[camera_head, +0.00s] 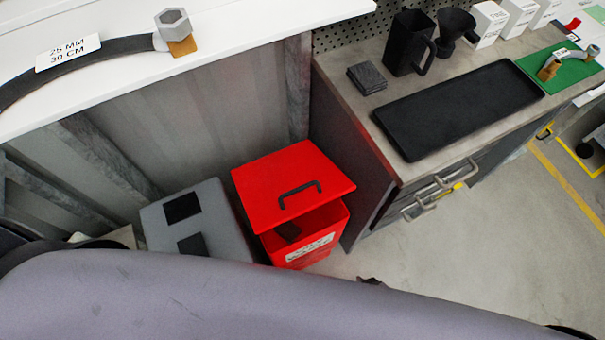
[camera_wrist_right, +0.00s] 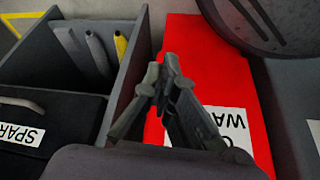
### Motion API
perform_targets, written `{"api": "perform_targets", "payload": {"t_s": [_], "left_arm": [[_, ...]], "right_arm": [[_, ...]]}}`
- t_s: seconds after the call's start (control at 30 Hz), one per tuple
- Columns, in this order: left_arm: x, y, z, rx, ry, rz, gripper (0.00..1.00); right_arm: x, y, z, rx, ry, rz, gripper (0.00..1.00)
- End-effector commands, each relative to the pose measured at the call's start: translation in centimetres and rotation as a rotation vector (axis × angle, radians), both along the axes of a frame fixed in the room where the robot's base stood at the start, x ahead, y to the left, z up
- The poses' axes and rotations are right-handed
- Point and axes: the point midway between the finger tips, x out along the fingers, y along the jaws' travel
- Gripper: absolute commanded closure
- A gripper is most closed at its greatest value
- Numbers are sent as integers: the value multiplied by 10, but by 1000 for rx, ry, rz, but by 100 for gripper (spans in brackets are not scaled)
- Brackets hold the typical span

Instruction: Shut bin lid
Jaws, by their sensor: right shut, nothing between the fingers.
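The red bin (camera_head: 318,241) stands between the bench and the workbench cabinet. Its red lid (camera_head: 265,187), with a black handle (camera_head: 300,190), is partly open: its front edge is raised and a dark gap shows beneath it. In the right wrist view, the bin's red front (camera_wrist_right: 190,50) with a white label (camera_wrist_right: 232,122) lies beyond my right gripper (camera_wrist_right: 160,78), whose fingers are shut and empty. The lid cannot be made out in that view. In the head view, only a small dark tip beyond my arm may be this gripper. My left gripper is not in view.
A grey box (camera_head: 198,222) with black patches stands left of the bin. The cabinet (camera_head: 385,205) with bar handles is to the right, carrying a black tray (camera_head: 460,107). My grey arm crosses the bottom of the head view. Clear floor (camera_head: 500,240) lies to the right.

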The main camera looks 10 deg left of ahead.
Motion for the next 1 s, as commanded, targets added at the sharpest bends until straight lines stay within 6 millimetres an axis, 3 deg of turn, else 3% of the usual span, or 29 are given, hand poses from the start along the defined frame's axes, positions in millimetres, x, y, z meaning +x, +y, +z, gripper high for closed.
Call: {"api": "perform_targets", "payload": {"t_s": [0.17,0.33,0.6,0.7,0.83,1.0], "left_arm": [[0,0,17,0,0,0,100],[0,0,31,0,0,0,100],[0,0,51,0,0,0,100],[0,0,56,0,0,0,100],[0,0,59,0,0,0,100],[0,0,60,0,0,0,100]], "right_arm": [[43,44,76,53,-117,67,100],[73,92,169,121,-242,134,100],[89,151,329,247,-424,208,100],[88,163,374,286,-470,222,100],[85,170,410,318,-507,232,100],[87,174,420,330,-522,235,100]]}}
